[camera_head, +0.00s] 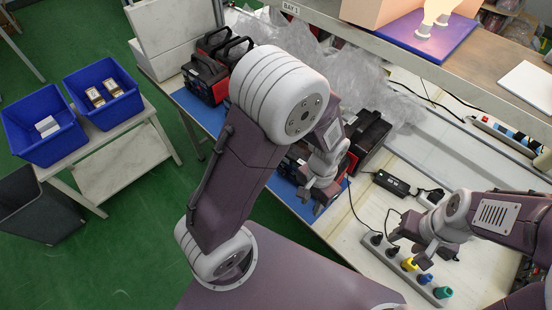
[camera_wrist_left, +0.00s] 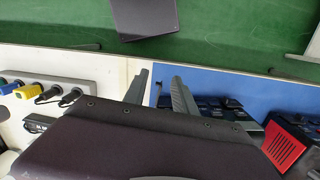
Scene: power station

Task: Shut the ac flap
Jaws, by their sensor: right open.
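A black and red power station (camera_head: 368,138) stands at the right end of the blue mat, partly hidden behind my left gripper and arm. No AC flap can be made out on it in either view. My left gripper (camera_head: 314,196) is over the blue mat, in front of the power station. In the left wrist view its two fingers (camera_wrist_left: 160,82) stand apart with nothing between them. In that view, dark parts and a red panel (camera_wrist_left: 289,143) lie to the right of the fingers. My right gripper (camera_head: 408,250) is open and empty above the power strip.
A power strip (camera_head: 393,262) with several coloured plugs lies at the bench's front right. A black adapter (camera_head: 391,183) lies behind it. More power stations (camera_head: 205,78) stand at the left of the mat. A shelf (camera_head: 460,80) overhangs the back. Blue bins (camera_head: 47,150) stand on a side table.

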